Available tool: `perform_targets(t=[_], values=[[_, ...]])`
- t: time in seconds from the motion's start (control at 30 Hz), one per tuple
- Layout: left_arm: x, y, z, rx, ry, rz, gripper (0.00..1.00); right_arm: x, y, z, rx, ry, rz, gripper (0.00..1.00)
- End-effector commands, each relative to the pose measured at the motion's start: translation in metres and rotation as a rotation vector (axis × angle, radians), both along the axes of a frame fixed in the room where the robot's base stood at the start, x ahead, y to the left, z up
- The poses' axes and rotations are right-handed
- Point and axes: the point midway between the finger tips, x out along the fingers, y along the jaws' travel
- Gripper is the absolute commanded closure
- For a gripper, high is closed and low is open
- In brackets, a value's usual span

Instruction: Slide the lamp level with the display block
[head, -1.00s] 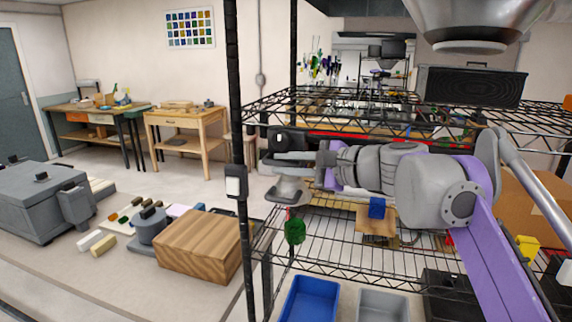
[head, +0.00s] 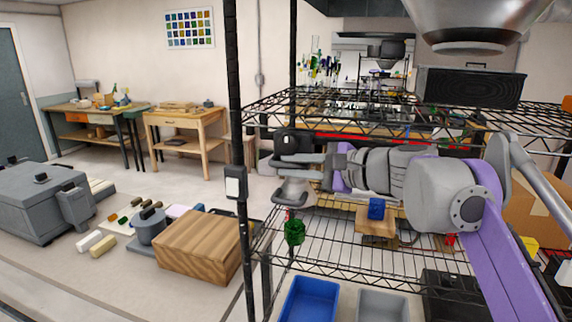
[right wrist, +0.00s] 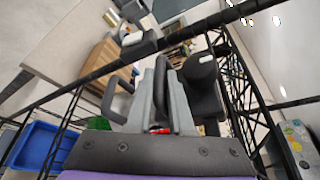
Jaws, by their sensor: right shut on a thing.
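The lamp (head: 292,190) appears to be the grey, flared-foot piece with a dark upper part, near the left end of the middle wire shelf in the head view. My right gripper (head: 302,160) is shut on it from the right. In the right wrist view, the fingers (right wrist: 165,95) close around its dark part, beside a dark cylinder; the contact is partly hidden. A blue block (head: 376,208) on a wooden piece, right of the lamp and below my arm, may be the display block; I cannot tell for sure. My left gripper is not in view.
A black shelf post (head: 240,120) stands left of the lamp. A green glass piece (head: 293,232) is just below it. A wire shelf (head: 330,112) spans above my arm. A blue bin (head: 308,300) sits below.

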Motion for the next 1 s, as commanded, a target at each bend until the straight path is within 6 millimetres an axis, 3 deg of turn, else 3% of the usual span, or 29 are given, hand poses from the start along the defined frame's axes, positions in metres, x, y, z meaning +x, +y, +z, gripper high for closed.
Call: perform_targets(t=[0.6,0.8,1.0], values=[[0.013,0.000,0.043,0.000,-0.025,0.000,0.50,-0.048,-0.150,-0.001,-0.008,0.003,-0.003,1.00],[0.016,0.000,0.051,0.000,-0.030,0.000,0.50,-0.058,-0.177,-0.002,-0.007,0.004,0.000,1.00],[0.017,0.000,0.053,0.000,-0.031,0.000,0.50,-0.061,-0.186,-0.004,-0.007,0.005,0.002,1.00]])
